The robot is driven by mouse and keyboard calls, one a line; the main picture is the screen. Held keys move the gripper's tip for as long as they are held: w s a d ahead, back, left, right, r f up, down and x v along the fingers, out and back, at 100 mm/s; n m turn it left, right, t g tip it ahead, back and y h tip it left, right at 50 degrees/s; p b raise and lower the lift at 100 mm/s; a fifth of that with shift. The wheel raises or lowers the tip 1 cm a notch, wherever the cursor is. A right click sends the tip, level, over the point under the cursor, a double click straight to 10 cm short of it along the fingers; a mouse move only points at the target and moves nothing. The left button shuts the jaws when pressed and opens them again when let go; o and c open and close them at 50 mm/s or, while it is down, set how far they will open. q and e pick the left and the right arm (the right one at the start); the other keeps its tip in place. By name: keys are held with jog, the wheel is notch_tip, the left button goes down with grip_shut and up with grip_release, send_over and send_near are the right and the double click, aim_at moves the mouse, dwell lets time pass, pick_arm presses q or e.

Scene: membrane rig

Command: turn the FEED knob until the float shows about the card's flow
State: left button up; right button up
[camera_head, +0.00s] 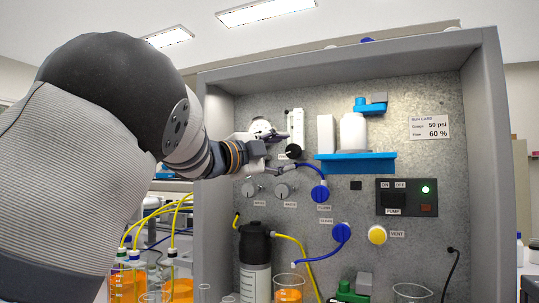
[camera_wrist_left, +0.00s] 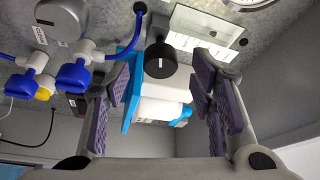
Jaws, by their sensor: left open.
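The black FEED knob (camera_head: 293,151) sits on the panel under the white flow meter (camera_head: 298,122). In the left wrist view the knob (camera_wrist_left: 160,60) lies ahead between the fingers, apart from both. My left gripper (camera_head: 278,152) is open and empty, just left of the knob in the head view; its purple-padded fingers (camera_wrist_left: 165,88) are spread wide in the wrist view. The flow meter (camera_wrist_left: 205,32) also shows there at a slant; its float cannot be read. The run card (camera_head: 430,127) reads 50 psi and flow 60 %. My right gripper is out of view.
A blue shelf (camera_head: 372,166) with a white vessel (camera_head: 353,132) stands close right of the knob. Blue valves (camera_head: 320,193) and a blue hose lie below. A gauge (camera_head: 262,128) is partly hidden by my gripper.

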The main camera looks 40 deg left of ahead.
pick_arm(q)
jog(key=s, duration=0.7)
jog(key=shift+a+f, duration=0.4)
jog(key=shift+a, duration=0.05)
dwell(1.3)
